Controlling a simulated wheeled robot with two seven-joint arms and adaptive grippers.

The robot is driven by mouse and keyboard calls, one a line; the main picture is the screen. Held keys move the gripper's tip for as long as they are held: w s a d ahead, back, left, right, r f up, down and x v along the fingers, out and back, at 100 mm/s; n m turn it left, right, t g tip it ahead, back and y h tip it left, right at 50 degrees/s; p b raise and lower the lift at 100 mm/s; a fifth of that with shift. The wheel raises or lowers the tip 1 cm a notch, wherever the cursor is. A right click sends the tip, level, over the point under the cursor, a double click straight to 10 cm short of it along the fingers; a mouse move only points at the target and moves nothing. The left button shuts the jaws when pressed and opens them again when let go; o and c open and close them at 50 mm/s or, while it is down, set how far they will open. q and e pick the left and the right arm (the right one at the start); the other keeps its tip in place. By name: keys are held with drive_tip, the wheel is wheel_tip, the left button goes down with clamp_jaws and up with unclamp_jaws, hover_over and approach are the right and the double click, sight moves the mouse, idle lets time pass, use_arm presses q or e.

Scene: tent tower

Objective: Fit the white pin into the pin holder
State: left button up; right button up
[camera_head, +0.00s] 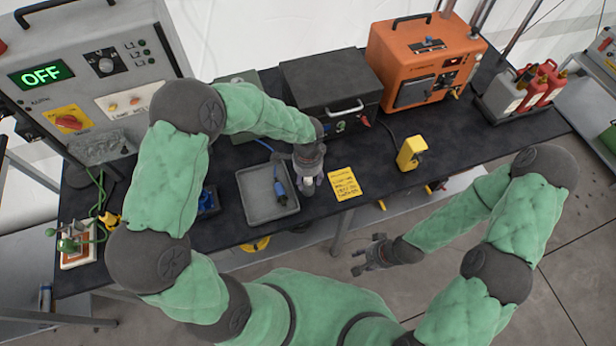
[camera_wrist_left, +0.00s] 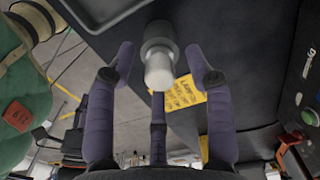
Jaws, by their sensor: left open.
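The white pin (camera_wrist_left: 158,62), a pale grey-white cylinder with a wider grey collar, stands on the dark table between the fingers of my left gripper (camera_wrist_left: 158,85) in the left wrist view. Those fingers are spread, with gaps to the pin on both sides. In the head view my left gripper (camera_head: 308,180) points down at the table, right of the grey tray, and largely hides the pin. A yellow block-like fixture (camera_head: 411,153), possibly the pin holder, stands further right on the table. My right gripper (camera_head: 358,255) is empty, fingers apart, in front of the table.
A grey tray (camera_head: 258,208) with a blue-handled tool lies left of my left gripper. A yellow note (camera_head: 345,184) lies to its right. A black case (camera_head: 331,85) and an orange machine (camera_head: 424,55) stand behind. The table between note and yellow fixture is clear.

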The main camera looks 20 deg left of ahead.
use_arm(q)
drive_tip(key=shift+r, duration=0.1)
wheel_tip(320, 180, up, 12)
idle(0.5)
idle(0.5)
